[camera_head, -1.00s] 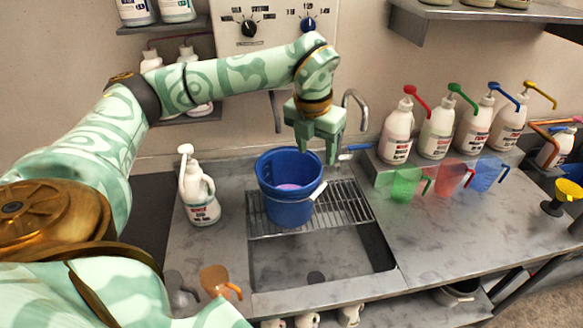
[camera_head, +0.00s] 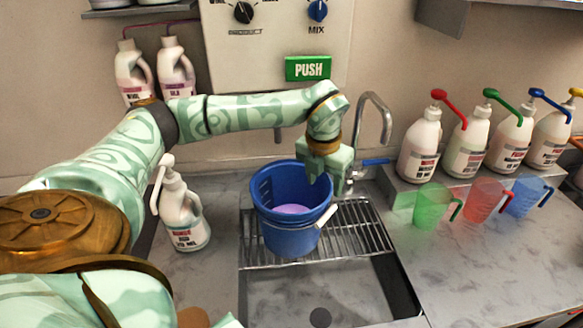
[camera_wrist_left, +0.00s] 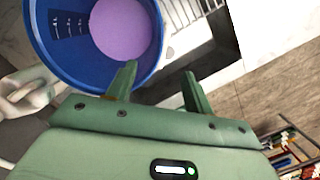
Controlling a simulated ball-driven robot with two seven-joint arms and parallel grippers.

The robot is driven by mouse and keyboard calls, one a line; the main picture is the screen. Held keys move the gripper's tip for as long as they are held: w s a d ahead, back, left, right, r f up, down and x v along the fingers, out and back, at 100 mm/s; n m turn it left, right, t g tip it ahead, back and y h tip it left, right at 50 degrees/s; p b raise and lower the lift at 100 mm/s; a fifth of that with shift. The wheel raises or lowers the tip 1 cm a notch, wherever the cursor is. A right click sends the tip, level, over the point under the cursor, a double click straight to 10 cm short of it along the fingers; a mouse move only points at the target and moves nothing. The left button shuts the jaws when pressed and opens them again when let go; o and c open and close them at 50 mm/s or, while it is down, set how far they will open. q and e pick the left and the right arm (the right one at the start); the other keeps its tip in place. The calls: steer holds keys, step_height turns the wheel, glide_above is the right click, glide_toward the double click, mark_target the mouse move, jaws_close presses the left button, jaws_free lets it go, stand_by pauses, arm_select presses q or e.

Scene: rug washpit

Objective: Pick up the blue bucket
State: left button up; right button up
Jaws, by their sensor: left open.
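The blue bucket (camera_head: 288,238) stands upright on the wire rack of the sink, with purple liquid (camera_head: 291,209) in it and a white-gripped handle at its right side. My left gripper (camera_head: 328,182) is at the bucket's right rear rim, pointing down, open and empty. In the left wrist view the bucket (camera_wrist_left: 50,45) fills the upper left. There one finger of my left gripper (camera_wrist_left: 160,68) overlaps the bucket's inside and the other lies outside, with the rim between them. Contact cannot be told. My right gripper is not in view.
A white pump bottle (camera_head: 183,222) stands left of the sink. A faucet (camera_head: 376,125) with a blue lever is close behind my gripper. Several pump bottles (camera_head: 420,145) and green, red and blue jugs (camera_head: 432,207) stand right. The front sink basin (camera_head: 300,290) is empty.

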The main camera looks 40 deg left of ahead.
arm_select(q)
glide_above(326, 211)
steer(key=s, duration=0.2)
steer(key=f, duration=0.5)
steer(key=shift+d, duration=0.2)
steer(key=f, duration=0.3)
steer(key=w+f, duration=0.1)
steer(key=f, duration=0.1)
steer(key=shift+w+a+f, duration=0.15)
steer(key=shift+w+f, duration=0.05)
steer(key=shift+f, duration=0.2)
steer(key=shift+r, duration=0.1)
jaws_close()
steer(key=shift+r, duration=0.1)
